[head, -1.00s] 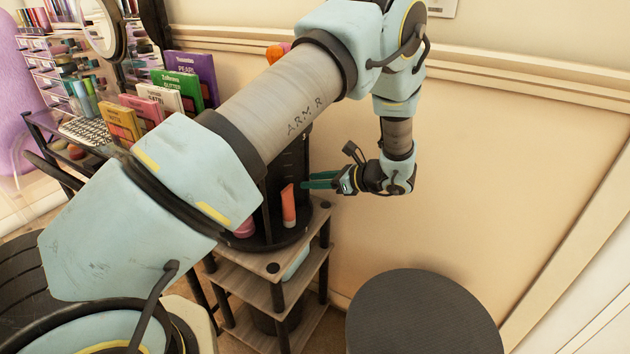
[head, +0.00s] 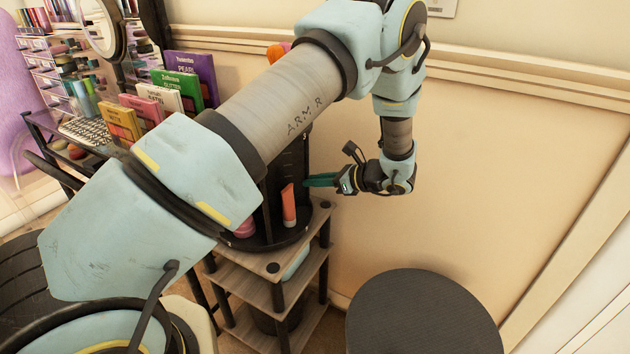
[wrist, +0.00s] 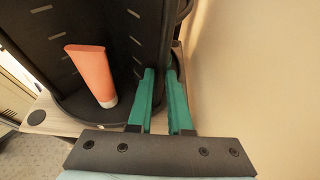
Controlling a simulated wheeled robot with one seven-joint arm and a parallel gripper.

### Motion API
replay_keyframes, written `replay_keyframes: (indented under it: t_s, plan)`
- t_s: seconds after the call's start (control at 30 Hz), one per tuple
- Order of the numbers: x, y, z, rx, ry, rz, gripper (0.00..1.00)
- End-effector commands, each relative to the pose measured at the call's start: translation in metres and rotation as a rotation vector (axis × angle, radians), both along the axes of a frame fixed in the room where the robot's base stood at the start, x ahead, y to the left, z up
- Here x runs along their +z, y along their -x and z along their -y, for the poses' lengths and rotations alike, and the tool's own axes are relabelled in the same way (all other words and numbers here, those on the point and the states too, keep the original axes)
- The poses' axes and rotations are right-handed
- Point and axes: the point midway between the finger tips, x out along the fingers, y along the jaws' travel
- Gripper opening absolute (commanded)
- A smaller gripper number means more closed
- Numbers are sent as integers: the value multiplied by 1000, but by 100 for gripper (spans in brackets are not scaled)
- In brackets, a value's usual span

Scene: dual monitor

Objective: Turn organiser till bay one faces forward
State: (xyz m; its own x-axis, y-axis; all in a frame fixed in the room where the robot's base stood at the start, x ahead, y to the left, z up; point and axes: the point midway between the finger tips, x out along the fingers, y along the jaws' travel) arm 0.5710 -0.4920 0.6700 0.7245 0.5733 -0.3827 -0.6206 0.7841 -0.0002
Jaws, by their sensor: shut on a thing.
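The organiser is a black round carousel with upright divider walls; its base rim (head: 290,240) shows on top of a small shelf stand, and much of it is hidden behind my arm. An orange tube (head: 288,205) stands leaning in one bay; it also shows in the wrist view (wrist: 92,75). A pink item (head: 245,228) sits in a neighbouring bay, partly hidden. My gripper (head: 308,181) reaches in from the right. In the wrist view its teal fingers (wrist: 162,85) are shut on the edge of a black divider wall (wrist: 151,40). Which bay is bay one cannot be read.
The wooden shelf stand (head: 245,272) carries the organiser. A round dark stool top (head: 424,315) stands to the right of it. The cream wall (head: 500,180) is close behind my gripper. Colourful boxes (head: 182,92) and a round mirror (head: 97,25) stand at the left.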

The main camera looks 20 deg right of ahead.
Motion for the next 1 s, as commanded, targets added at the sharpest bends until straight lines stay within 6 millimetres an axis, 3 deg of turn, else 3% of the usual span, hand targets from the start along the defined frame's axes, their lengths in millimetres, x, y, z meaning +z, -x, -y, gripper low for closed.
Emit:
replay_keyframes:
  t_s: [0.63, 1.0]
  plan:
    - [1, -2, 1, -3, 0, 1, 0]
    - [1, -55, 4, -5, 2, 3, 0]
